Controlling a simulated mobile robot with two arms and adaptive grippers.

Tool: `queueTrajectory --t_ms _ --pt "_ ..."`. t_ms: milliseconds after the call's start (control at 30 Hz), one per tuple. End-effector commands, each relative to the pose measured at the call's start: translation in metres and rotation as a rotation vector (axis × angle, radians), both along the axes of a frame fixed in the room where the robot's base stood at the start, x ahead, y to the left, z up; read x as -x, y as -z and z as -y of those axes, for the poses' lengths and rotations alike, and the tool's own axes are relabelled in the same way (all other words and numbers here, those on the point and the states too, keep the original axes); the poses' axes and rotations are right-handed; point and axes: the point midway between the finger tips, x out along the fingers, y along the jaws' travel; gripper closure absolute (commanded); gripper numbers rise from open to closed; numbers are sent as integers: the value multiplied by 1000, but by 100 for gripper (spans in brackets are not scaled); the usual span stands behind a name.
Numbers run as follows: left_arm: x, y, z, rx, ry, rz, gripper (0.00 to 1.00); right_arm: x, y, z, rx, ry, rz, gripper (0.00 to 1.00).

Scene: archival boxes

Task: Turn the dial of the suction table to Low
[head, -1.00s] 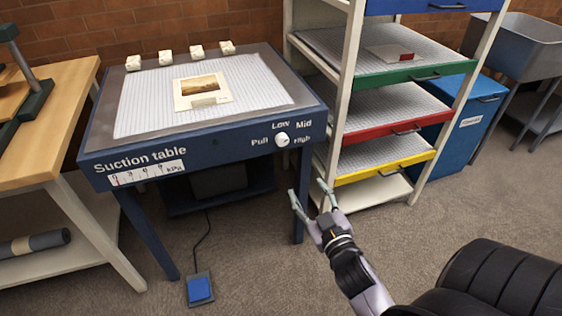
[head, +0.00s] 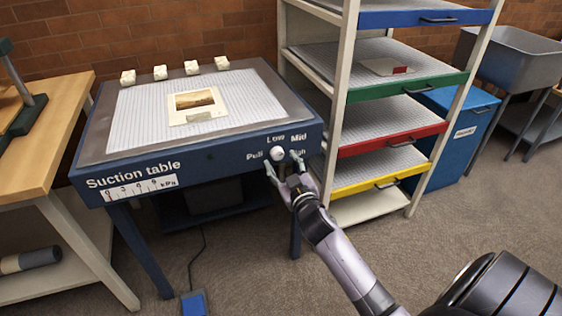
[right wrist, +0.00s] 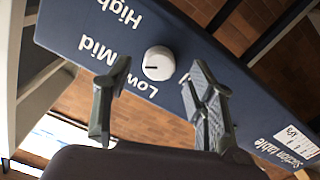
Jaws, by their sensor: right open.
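The suction table (head: 230,148) is blue, with a white dial (head: 277,153) on its front face among the labels Pull, Low, Mid and High. My right gripper (head: 283,161) is open in front of the dial, with one finger on either side of it in the picture. In the right wrist view the round white dial (right wrist: 158,62) shows beyond and between the open fingertips of my right gripper (right wrist: 152,85). No contact is visible. A short dark mark on the dial faces the Low and Mid side; its exact setting is unclear. My left gripper is out of view.
A picture (head: 197,106) lies on the table's grid top, with several white blocks along the back edge. A shelf rack (head: 347,100) with coloured drawers stands close on the right. A wooden bench (head: 35,150) is at left, a blue pedal (head: 194,303) on the floor.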

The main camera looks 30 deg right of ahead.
Motion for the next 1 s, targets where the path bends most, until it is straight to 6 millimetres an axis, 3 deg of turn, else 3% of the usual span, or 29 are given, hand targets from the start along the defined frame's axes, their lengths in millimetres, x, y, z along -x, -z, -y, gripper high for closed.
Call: queueTrajectory --t_ms 200,500,1000 --pt "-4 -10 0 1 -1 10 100 -16 0 4 0 0 0 49" --pt "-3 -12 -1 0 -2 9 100 -18 0 4 0 0 -1 49" --pt "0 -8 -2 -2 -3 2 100 -18 0 4 0 0 0 83"
